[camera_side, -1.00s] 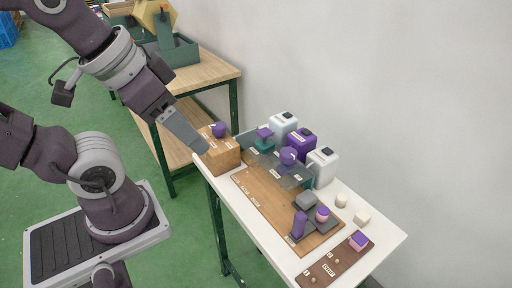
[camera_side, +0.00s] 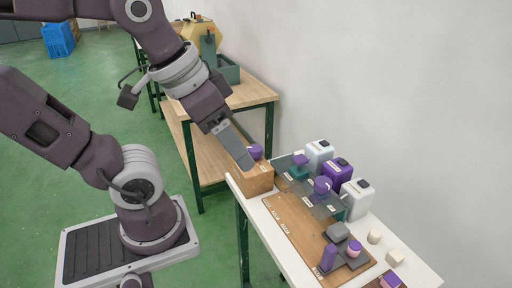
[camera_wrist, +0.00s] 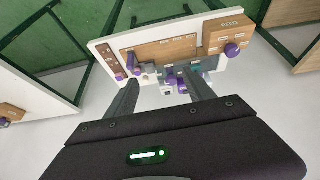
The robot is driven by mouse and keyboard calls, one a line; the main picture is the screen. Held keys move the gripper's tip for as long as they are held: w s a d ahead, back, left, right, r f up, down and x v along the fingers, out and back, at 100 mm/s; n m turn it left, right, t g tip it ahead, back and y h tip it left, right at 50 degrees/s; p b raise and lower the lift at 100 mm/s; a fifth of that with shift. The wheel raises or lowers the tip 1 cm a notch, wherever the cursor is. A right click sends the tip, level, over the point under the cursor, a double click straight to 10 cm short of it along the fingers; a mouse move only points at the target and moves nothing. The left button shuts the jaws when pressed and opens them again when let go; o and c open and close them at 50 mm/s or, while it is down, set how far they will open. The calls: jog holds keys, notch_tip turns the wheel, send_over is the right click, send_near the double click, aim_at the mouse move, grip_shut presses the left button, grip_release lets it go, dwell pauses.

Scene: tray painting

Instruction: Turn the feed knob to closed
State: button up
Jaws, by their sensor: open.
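A purple round knob (camera_side: 256,151) sits on a wooden box (camera_side: 255,181) at the far left end of the white table. It also shows in the wrist view at the upper right (camera_wrist: 232,50). Another purple knob (camera_side: 322,185) stands on the grey panel, and a purple-topped teal piece (camera_side: 300,160) is behind it. The small labels are unreadable, so I cannot tell which is the feed knob. My gripper (camera_side: 246,163) overlaps the box beside its knob in the side view. In the wrist view my open, empty fingers (camera_wrist: 165,84) point at the table, left of that knob.
Two white canisters (camera_side: 318,152) and a purple one (camera_side: 338,170) line the table's back edge. A wooden workbench (camera_side: 240,95) is behind.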

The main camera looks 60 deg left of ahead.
jog(key=w+a+f+n+g, duration=0.1)
jog(key=w+a+g, duration=0.1)
jog(key=w+a, duration=0.55)
jog(key=n+g, duration=0.2)
jog(key=g, duration=0.1)
send_over(255, 148)
notch_tip(255, 148, down, 11)
jog(key=shift+f, duration=0.1)
notch_tip(255, 148, down, 7)
jog(key=shift+a+r, duration=0.1)
jog(key=shift+r, duration=0.05)
grip_shut()
